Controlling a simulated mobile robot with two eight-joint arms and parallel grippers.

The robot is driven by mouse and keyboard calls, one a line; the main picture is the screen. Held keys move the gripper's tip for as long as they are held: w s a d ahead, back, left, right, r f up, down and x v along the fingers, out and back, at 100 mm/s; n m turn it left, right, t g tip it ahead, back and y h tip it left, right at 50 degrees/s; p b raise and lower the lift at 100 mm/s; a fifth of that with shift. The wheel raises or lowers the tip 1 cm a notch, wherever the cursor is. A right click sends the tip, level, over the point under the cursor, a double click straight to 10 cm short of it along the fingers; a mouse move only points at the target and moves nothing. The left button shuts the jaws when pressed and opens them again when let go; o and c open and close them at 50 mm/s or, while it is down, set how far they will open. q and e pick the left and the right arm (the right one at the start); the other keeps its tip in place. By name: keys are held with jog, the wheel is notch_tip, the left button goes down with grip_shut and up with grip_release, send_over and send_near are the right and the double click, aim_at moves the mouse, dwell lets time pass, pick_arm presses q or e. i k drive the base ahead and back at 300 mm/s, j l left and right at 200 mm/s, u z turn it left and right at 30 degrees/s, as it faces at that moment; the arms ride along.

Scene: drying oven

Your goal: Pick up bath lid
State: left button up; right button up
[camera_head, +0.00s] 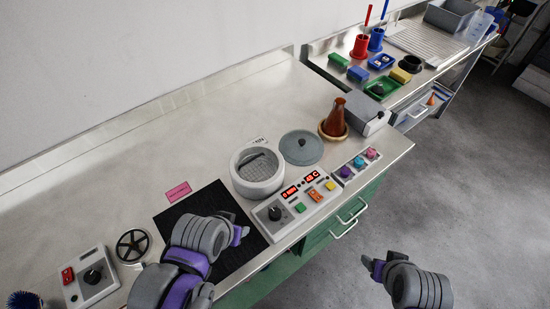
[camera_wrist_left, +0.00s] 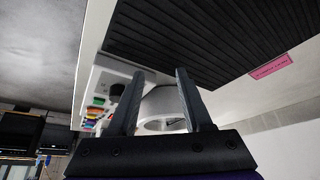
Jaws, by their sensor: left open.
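The bath lid (camera_head: 301,147) is a round grey disc with a small knob on top. It lies flat on the steel bench, just right of the white round bath (camera_head: 240,180), which is uncovered. The bath also shows between my fingers in the left wrist view (camera_wrist_left: 155,108); I cannot make out the lid there. My left gripper (camera_head: 240,235) is over the black mat, in front of the bath and apart from the lid. In the left wrist view its fingers (camera_wrist_left: 157,85) are spread and empty. My right gripper (camera_head: 372,265) is over the floor right of the bench; its jaws are unclear.
A control panel (camera_head: 297,202) with red displays stands in front of the bath and lid. A brown flask (camera_head: 335,118) on a ring stands right of the lid. The black mat (camera_head: 212,200) and pink label (camera_head: 178,191) lie left. The bench behind is clear.

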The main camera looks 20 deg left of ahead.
aim_at(298, 146)
jog(key=i+l+u, duration=0.2)
jog(key=l, duration=0.2)
jog(key=l+u, duration=0.2)
jog(key=l, duration=0.2)
jog(key=i+l+u, duration=0.2)
jog(key=l, duration=0.25)
